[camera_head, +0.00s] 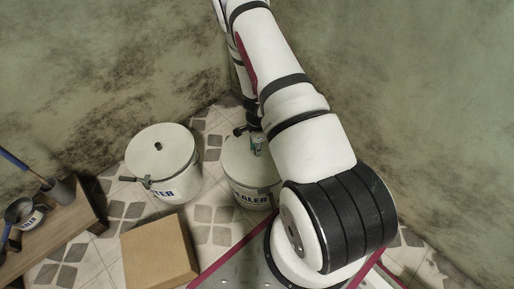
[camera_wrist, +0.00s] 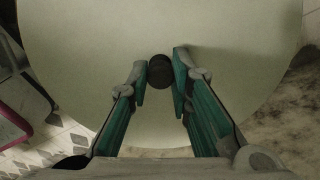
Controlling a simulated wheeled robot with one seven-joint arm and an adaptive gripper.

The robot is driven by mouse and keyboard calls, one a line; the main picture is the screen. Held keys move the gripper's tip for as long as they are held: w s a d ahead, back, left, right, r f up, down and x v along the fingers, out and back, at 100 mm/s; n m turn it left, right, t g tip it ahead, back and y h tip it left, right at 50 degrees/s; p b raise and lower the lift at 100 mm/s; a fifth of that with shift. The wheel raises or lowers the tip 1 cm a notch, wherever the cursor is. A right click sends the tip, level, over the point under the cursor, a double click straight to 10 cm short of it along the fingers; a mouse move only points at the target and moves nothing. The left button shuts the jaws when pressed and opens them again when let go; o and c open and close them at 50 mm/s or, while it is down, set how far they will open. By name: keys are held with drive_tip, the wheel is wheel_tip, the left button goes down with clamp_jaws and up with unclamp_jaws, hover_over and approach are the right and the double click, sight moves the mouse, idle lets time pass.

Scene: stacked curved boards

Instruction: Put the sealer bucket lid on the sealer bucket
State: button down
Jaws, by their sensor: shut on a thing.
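The sealer bucket (camera_head: 248,197) is white with dark lettering ending in "ALER" and stands on the tiled floor in the head view, partly hidden by my arm. The pale round sealer bucket lid (camera_head: 236,160) is over its top, looking about level. I cannot tell whether it is seated on the rim or slightly above it. In the wrist view the lid (camera_wrist: 90,50) fills most of the picture, with a dark knob (camera_wrist: 160,73) at its middle. My gripper (camera_wrist: 160,76) is shut on that knob, one green-padded finger on each side. My gripper (camera_head: 257,144) is partly hidden in the head view.
A second white bucket (camera_head: 178,180) with a lid and knob stands close on the left. A cardboard box (camera_head: 158,254) is in front of it. A wooden surface (camera_head: 62,222) with a small can and tools is at far left. Stained walls meet behind the buckets.

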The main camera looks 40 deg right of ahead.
drive_tip(key=c, duration=1.4)
unclamp_jaws()
drive_tip(key=shift+o, duration=0.2)
wheel_tip(320, 180, up, 12)
